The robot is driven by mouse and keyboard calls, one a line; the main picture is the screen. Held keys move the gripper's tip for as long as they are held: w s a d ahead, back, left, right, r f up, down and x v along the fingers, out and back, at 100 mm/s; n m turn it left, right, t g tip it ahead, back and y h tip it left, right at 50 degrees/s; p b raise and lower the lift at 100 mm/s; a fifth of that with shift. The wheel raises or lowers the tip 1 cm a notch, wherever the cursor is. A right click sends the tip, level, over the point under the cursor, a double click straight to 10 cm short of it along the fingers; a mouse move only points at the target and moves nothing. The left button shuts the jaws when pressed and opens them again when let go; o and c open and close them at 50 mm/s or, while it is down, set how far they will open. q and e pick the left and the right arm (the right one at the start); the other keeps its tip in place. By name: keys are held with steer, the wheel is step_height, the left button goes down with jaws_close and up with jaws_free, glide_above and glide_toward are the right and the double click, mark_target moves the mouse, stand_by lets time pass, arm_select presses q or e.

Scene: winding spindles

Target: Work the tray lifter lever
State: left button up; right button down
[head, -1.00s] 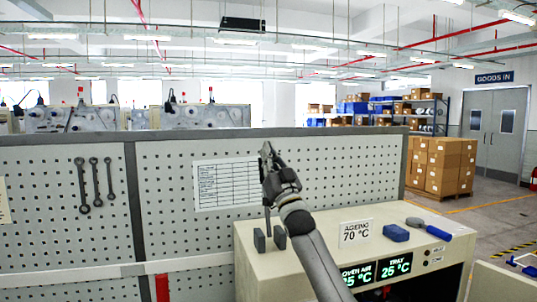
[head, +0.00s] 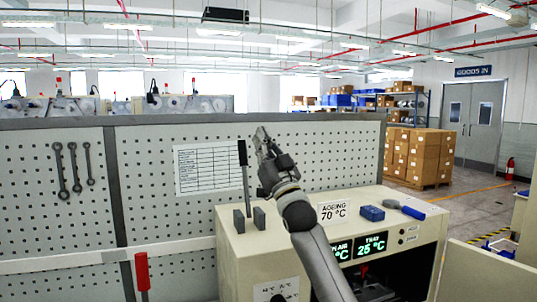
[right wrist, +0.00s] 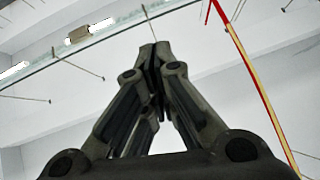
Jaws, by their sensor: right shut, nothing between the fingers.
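An upright lever with a black grip (head: 243,153) and a thin metal rod stands on the cream ageing oven (head: 230,262). Its foot is between two dark blocks (head: 239,221). No label on it is readable. My right gripper (head: 263,134) is shut and empty, pointing up, just right of the black grip in the head view; a gap shows between them. In the right wrist view the shut fingers (right wrist: 154,52) meet against the ceiling, and no lever shows there. My left gripper is not in view.
A red handle (head: 142,268) stands lower left before the pegboard (head: 60,235). A blue block (head: 371,213) and a blue-handled tool (head: 405,209) lie on the oven top, right of the "AGEING 70 °C" sign (head: 334,212). Cartons (head: 418,155) stand far behind.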

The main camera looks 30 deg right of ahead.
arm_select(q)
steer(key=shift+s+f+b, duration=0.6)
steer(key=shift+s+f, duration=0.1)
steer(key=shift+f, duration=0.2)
arm_select(e)
steer(key=s, duration=0.4)
steer(key=shift+s+a+f, duration=0.1)
steer(key=shift+a+f, duration=0.05)
steer(key=shift+f, duration=0.05)
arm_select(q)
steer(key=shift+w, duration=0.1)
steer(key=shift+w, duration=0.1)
